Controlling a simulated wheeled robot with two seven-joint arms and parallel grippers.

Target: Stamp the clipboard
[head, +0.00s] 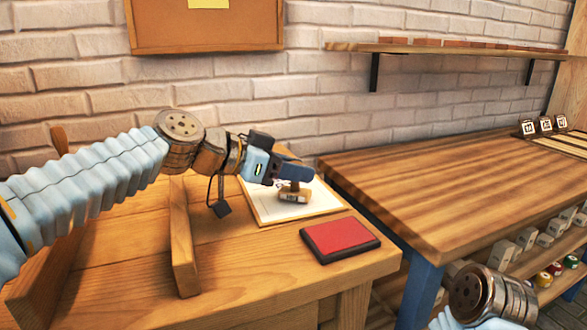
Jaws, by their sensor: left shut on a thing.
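The clipboard (258,209) with white paper lies on the left wooden table in the head view. My left gripper (297,176) reaches over it from the left and is shut on a small wooden stamp (294,196). The stamp is over the right part of the paper. I cannot tell whether its face touches the paper. The red ink pad (340,237) with a dark frame lies near the table's front right corner, in front of the clipboard. My right arm shows at the bottom right, but its gripper is out of view.
An upright wooden board (183,240) stands on the left table (235,275), left of the clipboard. A striped wooden workbench (450,185) stands to the right across a narrow gap. A brick wall is behind, with a shelf (450,47) and a corkboard (150,30).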

